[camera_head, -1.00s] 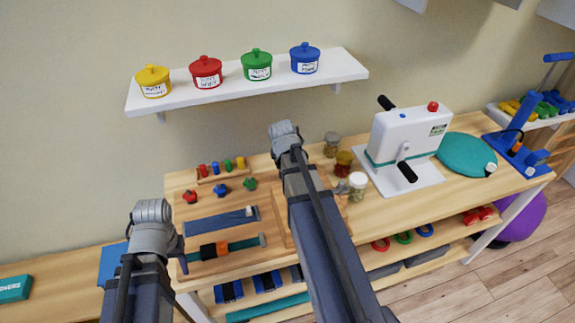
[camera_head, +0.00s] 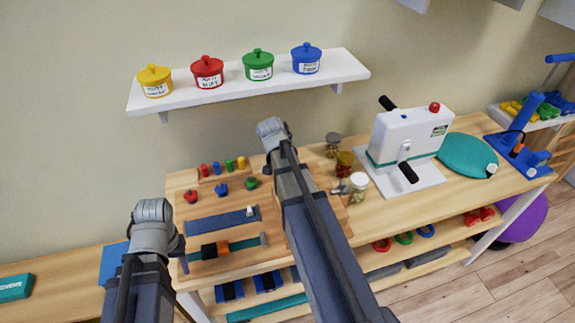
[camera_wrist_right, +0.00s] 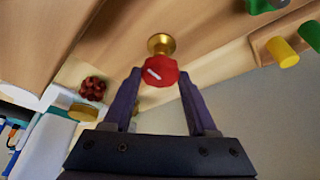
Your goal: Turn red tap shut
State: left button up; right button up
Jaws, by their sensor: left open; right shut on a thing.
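In the right wrist view a red tap knob (camera_wrist_right: 160,72) with a white mark sits on a brass fitting (camera_wrist_right: 161,44) on a wooden board. My right gripper (camera_wrist_right: 159,76) is shut on the red knob, a finger at each side. The white mark slants. In the head view my right arm hides the tap and the right fingers.
A wooden bench (camera_head: 400,200) carries small jars (camera_head: 358,188), coloured knobs and pegs, and a white hand-crank machine (camera_head: 408,135). A white shelf (camera_head: 240,88) with lidded pots is above. A teal cushion (camera_head: 467,155) lies at right.

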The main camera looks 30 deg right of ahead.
jog(key=o, duration=1.4)
jog(key=shift+c, duration=0.2)
pick_arm(q)
jog(key=shift+r, duration=0.1)
pick_arm(e)
jog(key=shift+r, duration=0.15)
pick_arm(q)
notch_tip(320, 180, up, 7)
jog(key=p, duration=0.7)
pick_arm(e)
jog(key=v, duration=0.7)
jog(key=shift+a+r, duration=0.15)
jog(key=shift+r, duration=0.1)
